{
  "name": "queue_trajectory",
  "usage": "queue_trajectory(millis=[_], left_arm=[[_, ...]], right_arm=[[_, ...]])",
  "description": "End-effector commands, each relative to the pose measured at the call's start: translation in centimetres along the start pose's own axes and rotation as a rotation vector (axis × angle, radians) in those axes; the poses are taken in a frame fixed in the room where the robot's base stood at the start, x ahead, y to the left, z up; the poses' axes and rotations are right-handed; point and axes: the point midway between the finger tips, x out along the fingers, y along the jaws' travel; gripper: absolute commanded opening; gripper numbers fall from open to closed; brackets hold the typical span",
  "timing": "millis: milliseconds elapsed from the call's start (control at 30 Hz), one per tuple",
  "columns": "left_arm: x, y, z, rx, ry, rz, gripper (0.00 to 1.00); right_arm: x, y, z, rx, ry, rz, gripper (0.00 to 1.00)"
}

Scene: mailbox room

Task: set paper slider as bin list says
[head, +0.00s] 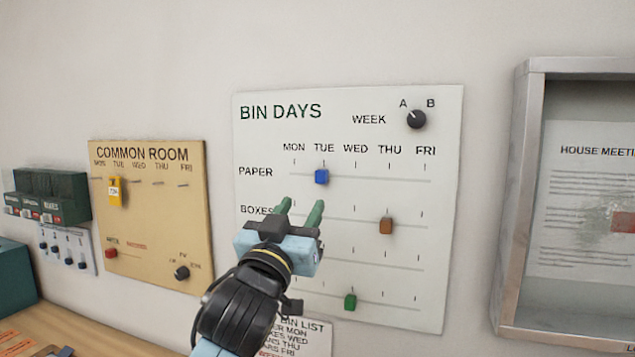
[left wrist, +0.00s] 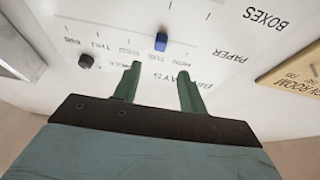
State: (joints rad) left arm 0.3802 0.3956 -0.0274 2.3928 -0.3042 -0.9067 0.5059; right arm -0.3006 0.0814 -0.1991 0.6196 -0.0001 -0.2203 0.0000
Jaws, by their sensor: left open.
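The blue paper slider (head: 321,177) sits on the PAPER row of the white BIN DAYS board (head: 450,200), under TUE. It also shows in the left wrist view (left wrist: 161,42), beyond the gap between my fingers. My left gripper (head: 301,208) is open and empty, just below the slider and apart from it, its green fingers pointing up at the board. The bin list (head: 312,345) is below the board, partly hidden by my left arm; its lines end in "ER MON", "ES WED", a THU line and a FRI line. My right gripper is out of view.
A brown slider (head: 386,226) on the BOXES row and a green slider (head: 350,301) lower down share the board. A black WEEK knob (head: 416,119) is at top right. The COMMON ROOM board (head: 150,225) is left, a metal-framed notice case (head: 510,200) right.

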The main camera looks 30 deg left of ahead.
Motion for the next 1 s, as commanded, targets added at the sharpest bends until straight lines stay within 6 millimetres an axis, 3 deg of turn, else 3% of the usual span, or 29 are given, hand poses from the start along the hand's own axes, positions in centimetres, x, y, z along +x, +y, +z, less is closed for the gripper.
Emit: queue_trajectory(millis=[200,433,600,900,1000], left_arm=[[4.9,0.0,-0.2,0.002,-0.002,-0.001,0.42],[8.4,0.0,-0.1,0.002,-0.002,0.000,0.42],[9.5,0.0,0.0,0.001,-0.002,0.000,0.42],[9.7,0.0,0.1,0.001,-0.003,0.001,0.42],[9.7,0.0,0.1,0.001,-0.003,0.000,0.31]], right_arm=[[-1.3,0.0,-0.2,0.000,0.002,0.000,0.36],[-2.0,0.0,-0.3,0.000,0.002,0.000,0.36],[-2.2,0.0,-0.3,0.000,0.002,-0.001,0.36],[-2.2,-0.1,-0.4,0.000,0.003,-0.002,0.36],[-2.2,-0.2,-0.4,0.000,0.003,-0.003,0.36]])
